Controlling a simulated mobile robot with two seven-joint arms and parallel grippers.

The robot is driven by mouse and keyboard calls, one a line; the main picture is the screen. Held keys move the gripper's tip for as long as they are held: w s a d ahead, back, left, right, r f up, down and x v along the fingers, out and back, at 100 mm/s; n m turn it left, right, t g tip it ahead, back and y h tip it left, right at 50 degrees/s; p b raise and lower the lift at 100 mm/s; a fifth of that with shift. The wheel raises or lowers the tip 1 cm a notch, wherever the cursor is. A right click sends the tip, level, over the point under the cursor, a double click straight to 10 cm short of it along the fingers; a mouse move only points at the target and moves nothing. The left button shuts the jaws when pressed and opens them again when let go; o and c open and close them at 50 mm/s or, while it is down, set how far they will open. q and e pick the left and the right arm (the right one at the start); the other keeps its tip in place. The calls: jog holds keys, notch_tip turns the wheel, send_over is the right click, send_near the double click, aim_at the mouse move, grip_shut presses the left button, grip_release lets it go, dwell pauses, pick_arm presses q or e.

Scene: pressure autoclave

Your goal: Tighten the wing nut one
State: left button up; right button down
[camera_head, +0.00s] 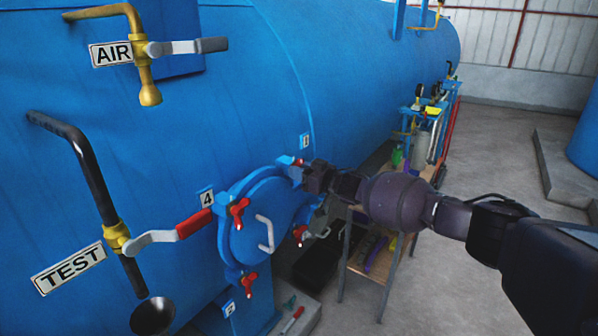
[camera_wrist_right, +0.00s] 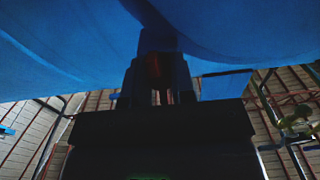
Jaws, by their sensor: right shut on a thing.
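The round blue hatch door (camera_head: 262,230) is closed on the side of the large blue vessel. Red wing nuts sit around its rim: one at upper left (camera_head: 238,208), one at the bottom (camera_head: 249,284), one at lower right (camera_head: 299,235). At the upper right of the rim, my right gripper (camera_head: 306,175) is shut on a wing nut, whose body is mostly hidden by the fingers; a bit of red shows beside them. In the wrist view the dark fingers (camera_wrist_right: 157,85) close around a dim reddish part below the blue metal. My left gripper is not in view.
A red-handled lever (camera_head: 190,226) and the black TEST pipe (camera_head: 90,175) stand out left of the hatch. A wooden bench (camera_head: 375,262) with tools stands behind my right arm. Open floor lies to the right.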

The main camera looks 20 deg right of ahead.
jog(key=shift+f, duration=0.15)
jog(key=c, duration=1)
grip_release()
jog(key=shift+o, duration=0.2)
jog(key=shift+s+d, duration=0.1)
jog(key=b+v, duration=0.1)
jog(key=v, duration=0.9)
jog(key=shift+s+d, duration=0.2)
jog(key=shift+s, duration=0.05)
